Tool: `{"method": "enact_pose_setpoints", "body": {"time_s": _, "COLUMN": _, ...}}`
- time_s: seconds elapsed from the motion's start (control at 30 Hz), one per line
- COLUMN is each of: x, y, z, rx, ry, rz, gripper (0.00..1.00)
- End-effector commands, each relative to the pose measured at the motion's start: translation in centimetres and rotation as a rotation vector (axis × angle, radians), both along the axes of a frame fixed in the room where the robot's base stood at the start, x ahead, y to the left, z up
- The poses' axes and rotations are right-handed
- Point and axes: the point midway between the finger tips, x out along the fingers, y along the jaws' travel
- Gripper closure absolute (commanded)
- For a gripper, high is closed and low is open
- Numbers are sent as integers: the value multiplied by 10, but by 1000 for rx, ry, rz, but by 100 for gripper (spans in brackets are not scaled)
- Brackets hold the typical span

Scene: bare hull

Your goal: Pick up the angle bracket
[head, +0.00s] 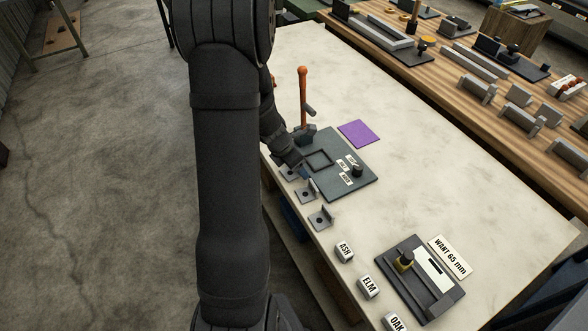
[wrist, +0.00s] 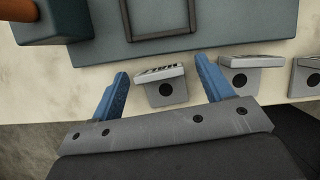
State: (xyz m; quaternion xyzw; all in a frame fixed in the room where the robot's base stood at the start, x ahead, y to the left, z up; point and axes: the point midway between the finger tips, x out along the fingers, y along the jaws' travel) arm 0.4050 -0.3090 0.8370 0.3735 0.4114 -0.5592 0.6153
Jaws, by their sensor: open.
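Several grey angle brackets, each with a round hole in its flat leg, stand in a row along the table's edge. In the wrist view one bracket (wrist: 166,91) lies between the two blue fingers of my gripper (wrist: 162,68), with a gap on either side. Its upright leg carries dark lettering too small to read. My gripper is open and empty. Two more brackets (wrist: 245,78) (wrist: 309,76) are to its right. In the head view a bracket (head: 321,219) shows clear, a second (head: 307,193) stands behind it, and my arm partly covers the area around the third.
A dark plate (head: 364,189) with a square frame and labels lies beside the row. An orange-handled lever (head: 303,95) stands at its far end. A purple square (head: 355,133) lies beyond. Blocks marked ASH (head: 344,252), ELM (head: 368,287) and OAK (head: 395,322) stand nearer.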

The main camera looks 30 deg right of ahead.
Motion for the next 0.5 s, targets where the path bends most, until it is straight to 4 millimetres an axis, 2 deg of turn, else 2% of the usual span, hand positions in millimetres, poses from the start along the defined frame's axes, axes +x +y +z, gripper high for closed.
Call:
{"method": "enact_pose_setpoints", "body": {"time_s": 0.17, "x": 0, "y": 0, "z": 0, "rx": 0, "ry": 0, "rz": 0, "gripper": 27}}
{"method": "enact_pose_setpoints", "body": {"time_s": 0.4, "x": 0, "y": 0, "z": 0, "rx": 0, "ry": 0, "rz": 0, "gripper": 72}}
{"method": "enact_pose_setpoints", "body": {"time_s": 0.43, "x": 0, "y": 0, "z": 0, "rx": 0, "ry": 0, "rz": 0, "gripper": 76}}
{"method": "enact_pose_setpoints", "body": {"time_s": 0.5, "x": 0, "y": 0, "z": 0, "rx": 0, "ry": -1, "rz": 0, "gripper": 76}}
